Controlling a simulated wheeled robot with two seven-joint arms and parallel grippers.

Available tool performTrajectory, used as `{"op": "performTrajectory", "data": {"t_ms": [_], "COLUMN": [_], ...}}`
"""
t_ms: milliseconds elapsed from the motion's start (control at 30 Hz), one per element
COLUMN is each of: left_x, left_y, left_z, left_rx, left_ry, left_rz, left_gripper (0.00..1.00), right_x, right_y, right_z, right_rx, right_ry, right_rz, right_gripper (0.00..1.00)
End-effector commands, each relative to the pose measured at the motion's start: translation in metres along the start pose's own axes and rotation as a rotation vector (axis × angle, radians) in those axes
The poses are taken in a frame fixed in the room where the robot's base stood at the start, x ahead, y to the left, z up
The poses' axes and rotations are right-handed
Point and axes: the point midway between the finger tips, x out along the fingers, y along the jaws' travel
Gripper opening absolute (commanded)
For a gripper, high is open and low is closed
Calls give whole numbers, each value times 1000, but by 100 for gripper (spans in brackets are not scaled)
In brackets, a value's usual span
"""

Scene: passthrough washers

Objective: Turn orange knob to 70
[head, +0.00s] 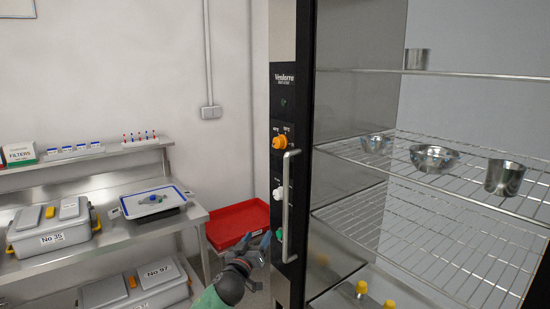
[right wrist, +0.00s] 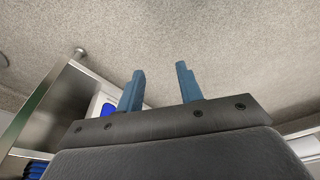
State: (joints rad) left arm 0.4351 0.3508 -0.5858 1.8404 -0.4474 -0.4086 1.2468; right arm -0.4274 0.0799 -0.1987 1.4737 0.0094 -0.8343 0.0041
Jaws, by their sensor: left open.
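The orange knob (head: 279,142) sits high on the dark control strip of the tall cabinet in the head view, with small markings around it that are too small to read fully. A white knob (head: 278,193) and a green knob (head: 280,234) are below it. My left gripper (head: 257,241) is low, left of the strip and well below the orange knob, apart from it. It is open and empty. My right gripper (right wrist: 160,82) shows only in the right wrist view, with its two blue fingers spread and nothing between them.
A vertical metal handle (head: 287,205) stands just right of the knobs. The cabinet's wire shelves (head: 450,180) hold metal bowls and cups. A red tray (head: 238,222) is behind my left gripper. A steel bench (head: 100,245) with boxes stands at the left.

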Motion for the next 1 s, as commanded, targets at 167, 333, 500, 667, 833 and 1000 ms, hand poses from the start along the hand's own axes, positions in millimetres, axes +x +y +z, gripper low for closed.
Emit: {"op": "performTrajectory", "data": {"t_ms": [167, 333, 500, 667, 833, 1000], "left_x": [52, 89, 114, 126, 132, 148], "left_y": [17, 32, 40, 44, 48, 57], "left_z": [-74, -134, -180, -203, -211, -214], "left_rx": [8, 17, 28, 34, 35, 33], "left_ry": [78, 110, 108, 97, 92, 93], "left_rz": [152, 295, 404, 459, 478, 477], "left_gripper": [59, 59, 59, 59, 59, 59], "right_x": [22, 42, 56, 63, 65, 67], "right_y": [10, 20, 28, 32, 34, 36], "right_z": [26, 53, 76, 89, 96, 110], "right_rx": [-4, -7, -10, -12, -13, -15], "right_ry": [-5, -7, -7, -7, -8, -12], "right_rz": [13, 23, 31, 35, 37, 38], "right_gripper": [36, 36, 36, 36, 36, 36]}}
